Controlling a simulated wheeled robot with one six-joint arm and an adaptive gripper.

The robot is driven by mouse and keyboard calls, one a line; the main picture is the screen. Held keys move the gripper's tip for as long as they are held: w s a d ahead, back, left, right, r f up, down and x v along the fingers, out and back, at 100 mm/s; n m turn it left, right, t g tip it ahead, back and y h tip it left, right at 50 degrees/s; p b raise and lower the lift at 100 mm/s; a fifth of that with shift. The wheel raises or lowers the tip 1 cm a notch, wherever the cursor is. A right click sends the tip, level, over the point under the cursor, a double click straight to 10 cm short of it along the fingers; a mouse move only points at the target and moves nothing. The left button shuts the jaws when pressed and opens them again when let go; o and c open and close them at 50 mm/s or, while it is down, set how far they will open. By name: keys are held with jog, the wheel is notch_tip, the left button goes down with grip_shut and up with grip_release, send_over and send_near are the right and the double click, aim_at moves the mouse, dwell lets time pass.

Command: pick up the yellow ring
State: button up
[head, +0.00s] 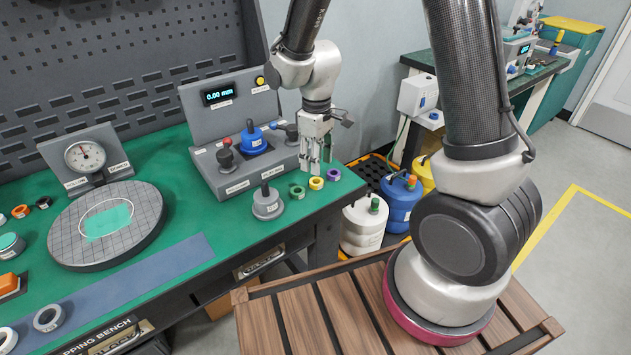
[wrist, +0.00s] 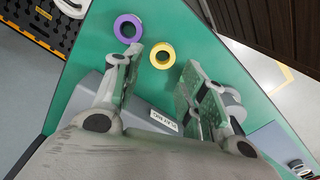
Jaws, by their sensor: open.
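The yellow ring (head: 316,184) lies flat on the green bench top near its right end, between a green ring (head: 297,192) and a purple ring (head: 333,175). My gripper (head: 318,168) is above this row of rings, pointing down, open and empty. In the wrist view the yellow ring (wrist: 162,66) shows between and beyond the tips of my gripper (wrist: 160,62), apart from both fingers. The purple ring (wrist: 117,30) is beside the left fingertip there. The green ring is not clearly visible in the wrist view.
A round gridded plate (head: 75,258) lies farther left. The bench's right edge is close to the purple ring.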

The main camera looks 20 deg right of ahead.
aim_at(318, 178)
jog(key=f, duration=0.6)
jog(key=shift+s+d, duration=0.1)
jog(key=shift+s, duration=0.3)
jog(key=c, duration=0.5)
